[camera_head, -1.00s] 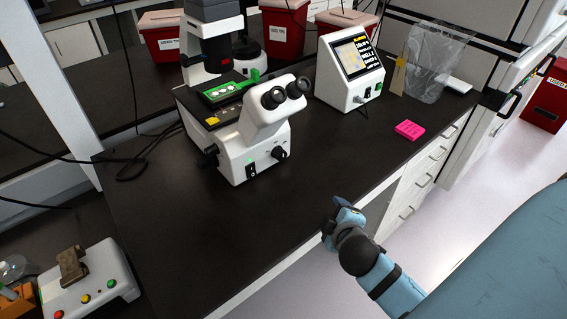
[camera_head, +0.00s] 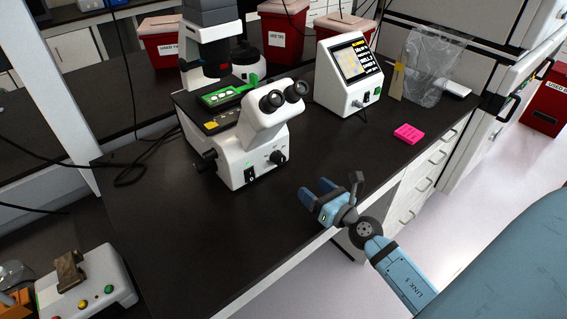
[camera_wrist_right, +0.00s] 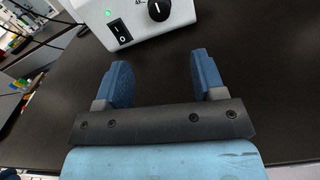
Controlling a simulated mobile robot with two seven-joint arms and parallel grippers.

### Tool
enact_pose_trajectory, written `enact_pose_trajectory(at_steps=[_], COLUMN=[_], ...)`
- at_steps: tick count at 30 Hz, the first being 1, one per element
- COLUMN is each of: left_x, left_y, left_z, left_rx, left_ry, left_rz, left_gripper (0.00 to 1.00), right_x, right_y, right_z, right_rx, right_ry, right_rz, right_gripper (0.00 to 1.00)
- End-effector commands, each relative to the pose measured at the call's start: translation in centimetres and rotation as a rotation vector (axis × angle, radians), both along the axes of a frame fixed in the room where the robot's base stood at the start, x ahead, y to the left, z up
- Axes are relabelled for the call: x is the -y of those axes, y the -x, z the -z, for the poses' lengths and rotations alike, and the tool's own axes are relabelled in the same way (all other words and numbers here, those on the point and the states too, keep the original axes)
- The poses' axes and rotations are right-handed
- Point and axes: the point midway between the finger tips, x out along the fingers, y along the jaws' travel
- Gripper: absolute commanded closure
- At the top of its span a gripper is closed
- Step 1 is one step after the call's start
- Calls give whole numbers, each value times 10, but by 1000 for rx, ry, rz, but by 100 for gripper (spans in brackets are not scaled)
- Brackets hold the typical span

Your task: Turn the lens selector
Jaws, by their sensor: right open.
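The white microscope (camera_head: 240,150) stands on the black bench with its eyepieces toward the right. The lens selector, a black knob (camera_head: 277,158), is on the lower front of its base, right of the power switch (camera_head: 250,175) and a green light. In the right wrist view the knob (camera_wrist_right: 159,9) shows at the top edge with a white mark on it. My right gripper (camera_head: 312,192) is open and empty over the bench's front edge, apart from the knob and nearer to me. Its two blue fingers (camera_wrist_right: 160,80) point toward the microscope base. My left gripper is not in view.
A white device with a screen (camera_head: 350,75) stands behind and right of the microscope. A pink rack (camera_head: 407,134) lies near the bench's right edge. A panel with coloured buttons (camera_head: 88,285) is at lower left. The bench before the microscope is clear.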

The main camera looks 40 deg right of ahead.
Motion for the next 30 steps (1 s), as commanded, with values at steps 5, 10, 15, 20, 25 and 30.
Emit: enact_pose_trajectory(at_steps=[5,10,15,20,25,30], left_x=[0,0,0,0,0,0], left_y=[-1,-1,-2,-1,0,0], left_z=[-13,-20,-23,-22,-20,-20], left_rx=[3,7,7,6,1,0], left_ry=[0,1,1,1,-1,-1], left_rz=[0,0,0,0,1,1], left_gripper=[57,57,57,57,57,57], right_x=[-2,-6,-8,-10,-10,-10], right_y=[-34,-71,-102,-120,-127,-127], right_z=[-4,-4,-3,-1,-1,-1], right_rx=[4,3,2,1,1,0], right_ry=[-5,-5,-6,-7,-7,-7], right_rz=[3,2,2,2,2,2], right_gripper=[37,37,37,37,37,37])
